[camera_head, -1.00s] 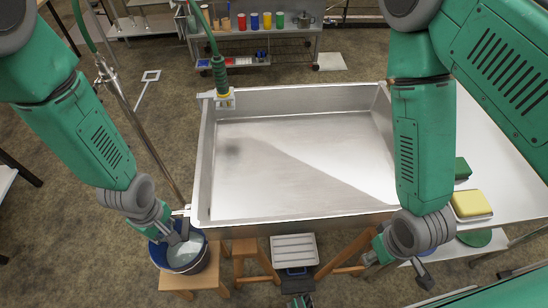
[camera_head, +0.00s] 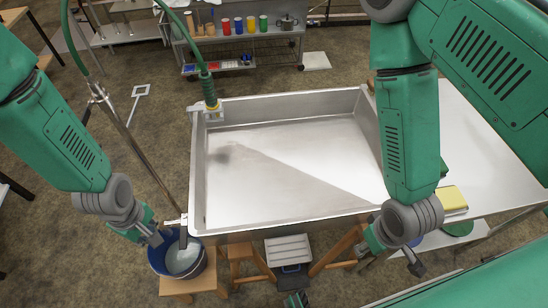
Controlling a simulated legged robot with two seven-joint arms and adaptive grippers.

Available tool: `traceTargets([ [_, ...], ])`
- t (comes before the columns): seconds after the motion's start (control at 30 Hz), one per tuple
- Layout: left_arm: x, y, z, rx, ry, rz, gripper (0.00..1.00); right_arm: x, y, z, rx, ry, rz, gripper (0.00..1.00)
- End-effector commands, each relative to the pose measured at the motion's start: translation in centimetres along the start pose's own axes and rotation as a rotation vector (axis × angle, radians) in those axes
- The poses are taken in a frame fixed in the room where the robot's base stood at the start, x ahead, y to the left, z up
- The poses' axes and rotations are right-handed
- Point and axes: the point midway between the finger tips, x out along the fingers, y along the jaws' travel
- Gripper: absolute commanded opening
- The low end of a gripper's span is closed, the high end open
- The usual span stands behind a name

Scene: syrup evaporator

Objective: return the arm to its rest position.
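My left arm comes in from the left, and its gripper (camera_head: 153,236) is above the rim of the blue bucket (camera_head: 160,262), close to the pan's front left corner. I cannot tell whether its fingers are open or shut. My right arm hangs over the right side of the pan. Its gripper (camera_head: 414,263) points down in front of the pan's front right corner, apart from the things around it; its finger state is too small to tell. The bucket stands on a wooden stool and holds something pale.
The large steel evaporator pan (camera_head: 290,165) fills the middle, with a green hose (camera_head: 206,84) at its back left corner. A white table (camera_head: 480,150) with a yellow sponge (camera_head: 451,198) is at the right. A shelf (camera_head: 250,45) with coloured cups stands behind. Wooden stools (camera_head: 183,287) stand in front.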

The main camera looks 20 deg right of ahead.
Motion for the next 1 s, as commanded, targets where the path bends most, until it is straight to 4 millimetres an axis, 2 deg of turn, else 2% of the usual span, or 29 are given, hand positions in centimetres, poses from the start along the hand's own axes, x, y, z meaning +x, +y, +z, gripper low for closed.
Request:
traceTargets([
  [0.23, 0.2, -0.1, 0.1, 0.004, 0.0, 0.0, 0.0, 0.1, 0.0, 0.0, 0.0, 0.0, 0.0, 0.34],
  [0.33, 1.8, -1.3, 0.2, 0.05, -0.004, 0.001, 0.0, 1.3, 0.0, 0.1, 0.0, 0.0, 0.0, 0.34],
  [0.47, 6.2, -5.0, 1.0, 0.219, -0.008, 0.01, 0.0, 4.9, 0.0, 0.3, 0.0, 0.0, 0.0, 0.34],
  [0.6, 11.3, -10.3, 2.1, 0.479, 0.002, 0.023, 0.0, 9.6, -0.1, 0.6, 0.0, -0.001, 0.0, 0.34],
  [0.7, 13.8, -13.6, 3.0, 0.656, 0.016, 0.026, 0.0, 12.2, -0.1, 0.7, 0.0, -0.001, 0.0, 0.34],
  [0.83, 15.4, -16.7, 3.7, 0.834, 0.035, 0.022, 0.0, 14.5, -0.1, 0.8, 0.0, -0.001, 0.0, 0.34],
  [1.0, 15.8, -18.4, 4.2, 0.948, 0.05, 0.019, 0.0, 15.5, -0.1, 0.8, 0.0, 0.0, 0.0, 0.34],
])
